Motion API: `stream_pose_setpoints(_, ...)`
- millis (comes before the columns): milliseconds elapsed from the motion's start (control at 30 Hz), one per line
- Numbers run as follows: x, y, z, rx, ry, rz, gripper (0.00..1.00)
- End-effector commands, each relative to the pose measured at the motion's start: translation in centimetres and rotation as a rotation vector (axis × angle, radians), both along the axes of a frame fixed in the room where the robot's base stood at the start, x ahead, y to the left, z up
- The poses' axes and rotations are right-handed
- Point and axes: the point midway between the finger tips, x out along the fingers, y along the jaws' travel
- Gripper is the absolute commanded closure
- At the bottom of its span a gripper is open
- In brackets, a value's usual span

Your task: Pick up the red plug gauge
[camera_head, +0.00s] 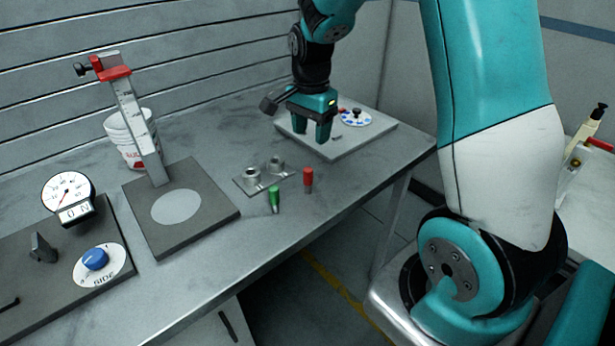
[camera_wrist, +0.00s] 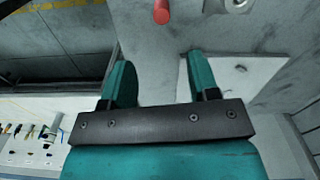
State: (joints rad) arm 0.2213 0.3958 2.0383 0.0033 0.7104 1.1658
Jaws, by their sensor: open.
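The red plug gauge (camera_head: 308,180) stands upright on the grey workbench, near its front edge. In the wrist view the red gauge (camera_wrist: 161,11) shows at the top edge, beyond the fingertips and partly cut off. My gripper (camera_head: 324,132) is open and empty, above the light plate to the right of and behind the gauge. In the wrist view my gripper's two teal fingers (camera_wrist: 157,75) are spread apart with nothing between them. A green plug gauge (camera_head: 274,200) stands to the left of the red one.
A small plate with two metal sockets (camera_head: 264,176) lies just behind the gauges. A height stand (camera_head: 180,235) and a white bucket (camera_head: 127,140) are to the left. A dial gauge (camera_head: 68,194) and blue knob (camera_head: 95,259) are at far left. A light plate (camera_head: 375,136) lies below my gripper.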

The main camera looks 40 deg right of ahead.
Motion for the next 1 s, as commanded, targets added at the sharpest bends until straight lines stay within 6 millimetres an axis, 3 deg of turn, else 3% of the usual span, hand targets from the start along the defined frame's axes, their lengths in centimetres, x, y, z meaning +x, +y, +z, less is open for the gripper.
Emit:
stream_pose_setpoints(300, -0.1, 0.3, -6.7, 0.002, 0.004, 0.007, 0.45)
stream_pose_setpoints(1000, 0.2, 0.8, -13.6, 0.001, -0.001, 0.009, 0.45)
